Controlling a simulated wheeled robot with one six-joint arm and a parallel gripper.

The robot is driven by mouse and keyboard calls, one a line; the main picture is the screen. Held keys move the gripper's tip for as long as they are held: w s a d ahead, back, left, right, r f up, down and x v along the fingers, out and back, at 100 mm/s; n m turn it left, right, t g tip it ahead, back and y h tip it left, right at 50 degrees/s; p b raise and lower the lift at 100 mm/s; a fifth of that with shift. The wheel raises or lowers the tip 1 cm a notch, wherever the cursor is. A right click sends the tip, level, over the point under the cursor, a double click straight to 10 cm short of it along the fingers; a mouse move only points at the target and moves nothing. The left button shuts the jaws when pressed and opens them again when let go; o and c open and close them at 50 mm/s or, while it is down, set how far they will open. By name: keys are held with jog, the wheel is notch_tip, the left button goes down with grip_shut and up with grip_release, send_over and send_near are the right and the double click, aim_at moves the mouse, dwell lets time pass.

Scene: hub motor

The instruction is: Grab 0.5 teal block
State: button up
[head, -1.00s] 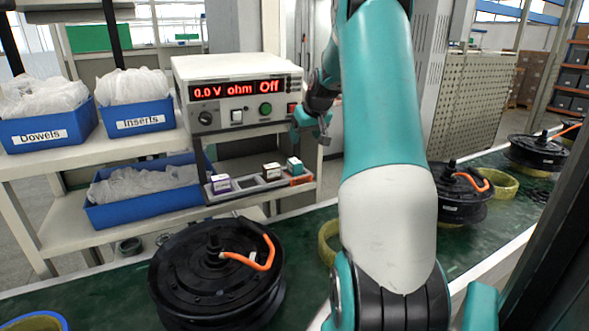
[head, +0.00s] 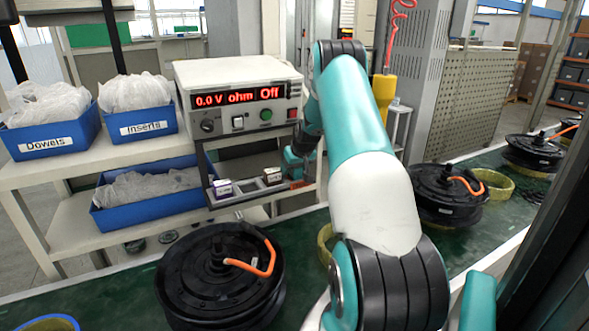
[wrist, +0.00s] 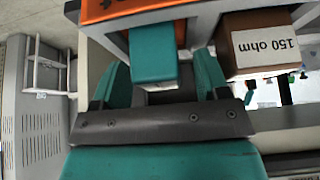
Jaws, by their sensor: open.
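In the wrist view the teal block (wrist: 153,52) is close in front of my gripper (wrist: 160,78), roughly between its two teal fingers. The fingers stand apart, with a visible gap on either side of the block. In the head view my gripper (head: 302,157) is at the right end of the small tray (head: 245,196) below the meter, and it hides the teal block there. A brown block labelled 150 ohm (wrist: 262,45) is right of the fingers in the wrist view, and it also shows in the head view (head: 272,175).
The meter (head: 240,95) stands directly above the tray and reads 0.0 V ohm Off. Blue bins (head: 145,200) are to the left. A black hub motor (head: 220,275) lies on the green bench in front.

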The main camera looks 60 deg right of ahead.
jog(key=shift+c, duration=0.4)
jog(key=c, duration=1)
jog(key=shift+c, duration=0.2)
